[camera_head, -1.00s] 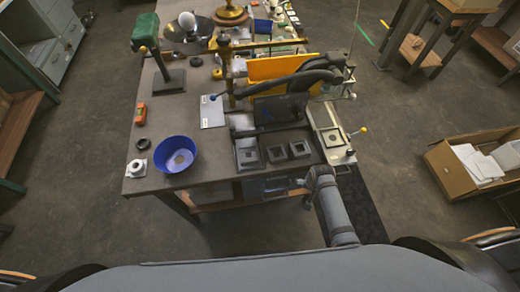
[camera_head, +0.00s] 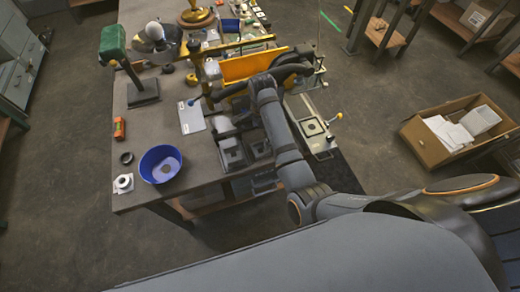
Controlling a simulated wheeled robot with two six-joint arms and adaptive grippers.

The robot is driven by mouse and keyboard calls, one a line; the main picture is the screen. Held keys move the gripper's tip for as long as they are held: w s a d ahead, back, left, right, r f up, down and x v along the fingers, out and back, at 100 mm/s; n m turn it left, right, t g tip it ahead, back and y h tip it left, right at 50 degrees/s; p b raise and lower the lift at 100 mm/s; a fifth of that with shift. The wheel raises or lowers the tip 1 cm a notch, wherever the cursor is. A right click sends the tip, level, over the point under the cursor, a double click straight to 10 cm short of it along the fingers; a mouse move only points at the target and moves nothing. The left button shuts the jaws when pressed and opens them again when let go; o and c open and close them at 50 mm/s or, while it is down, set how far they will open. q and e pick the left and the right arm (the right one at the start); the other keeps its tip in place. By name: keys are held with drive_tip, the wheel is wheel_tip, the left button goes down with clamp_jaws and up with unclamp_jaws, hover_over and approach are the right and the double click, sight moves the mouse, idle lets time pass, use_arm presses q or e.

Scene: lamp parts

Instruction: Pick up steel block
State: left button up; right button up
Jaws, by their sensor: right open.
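Dark grey square pieces sit at the table's front edge, one (camera_head: 233,153) in plain view and another (camera_head: 259,146) beside my right arm. A small grey block (camera_head: 222,124) lies just behind them. I cannot tell which of these is the steel block. My right arm reaches over the table from the lower right and covers part of this group. Its far end, with my right gripper (camera_head: 262,88), is above the table near the yellow panel; the fingers are hard to make out, and nothing is seen held. My left gripper is not in view.
A blue bowl (camera_head: 160,164), an orange item (camera_head: 119,129) and a green-headed lamp stand (camera_head: 113,43) are on the left of the table (camera_head: 190,185). A yellow panel (camera_head: 252,66) stands behind. A pale plate (camera_head: 313,128) lies right of my arm. A cardboard box (camera_head: 452,135) is on the right.

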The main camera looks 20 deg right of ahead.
sight(261, 151)
wheel_tip(261, 151, down, 4)
drive_tip(key=f+p, duration=0.1)
drive_tip(key=f, duration=0.3)
drive_tip(key=shift+a+f+p, duration=0.1)
drive_tip(key=shift+a+p, duration=0.1)
drive_tip(key=shift+p, duration=0.2)
drive_tip(key=shift+w+f, duration=0.1)
drive_tip(key=shift+f, duration=0.4)
drive_tip(key=shift+c, duration=0.5)
drive_tip(key=c, duration=1.4)
drive_tip(key=shift+c, duration=0.6)
drive_tip(key=shift+r, duration=0.15)
